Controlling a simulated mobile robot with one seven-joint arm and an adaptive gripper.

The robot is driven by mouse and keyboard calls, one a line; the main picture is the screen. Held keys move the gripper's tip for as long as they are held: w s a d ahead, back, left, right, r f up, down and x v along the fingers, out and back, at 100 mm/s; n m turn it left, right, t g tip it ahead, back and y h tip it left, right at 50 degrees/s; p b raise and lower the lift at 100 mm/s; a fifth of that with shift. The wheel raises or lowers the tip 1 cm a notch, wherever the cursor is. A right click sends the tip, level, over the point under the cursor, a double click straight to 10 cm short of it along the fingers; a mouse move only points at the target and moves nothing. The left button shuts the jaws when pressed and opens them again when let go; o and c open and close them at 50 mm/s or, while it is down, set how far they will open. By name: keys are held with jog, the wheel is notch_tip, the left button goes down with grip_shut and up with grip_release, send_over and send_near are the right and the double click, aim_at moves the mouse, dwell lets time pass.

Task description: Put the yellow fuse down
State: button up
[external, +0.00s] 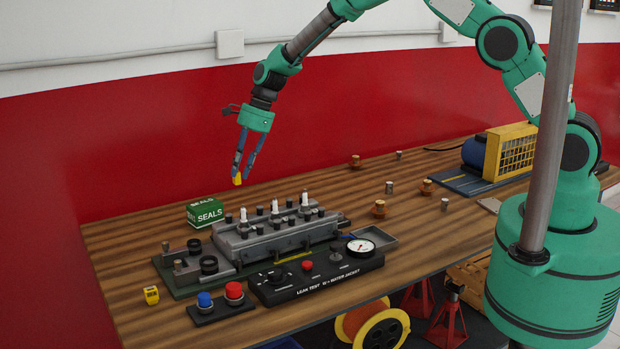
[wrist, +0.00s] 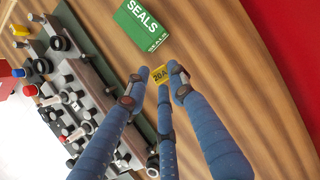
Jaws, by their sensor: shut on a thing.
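My gripper (external: 244,165) is shut on a small yellow fuse (external: 238,179) and holds it in the air above the back of the wooden table. In the wrist view the yellow fuse (wrist: 159,74), marked 20A, sits between the blue fingertips (wrist: 158,76), with the wooden tabletop below. A second yellow block (external: 151,295) lies on the table at the front left; it also shows at the top left of the wrist view (wrist: 20,30).
A green SEALS box (external: 206,212) stands near the gripper, to its lower left. A grey engine block (external: 275,236) with upright plugs is in front, beside a black leak test panel (external: 315,276). Wood behind and right of the block (external: 330,190) is mostly clear.

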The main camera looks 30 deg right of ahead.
jog(key=shift+f+b, duration=0.35)
jog(key=shift+f, duration=2.7)
jog(key=shift+f, duration=0.1)
jog(key=shift+f, duration=1.8)
jog(key=o, duration=0.8)
jog(key=shift+f, duration=0.1)
jog(key=shift+o, duration=0.2)
jog(key=v, duration=1.2)
jog(key=shift+p, duration=0.45)
jog(key=shift+r, duration=0.25)
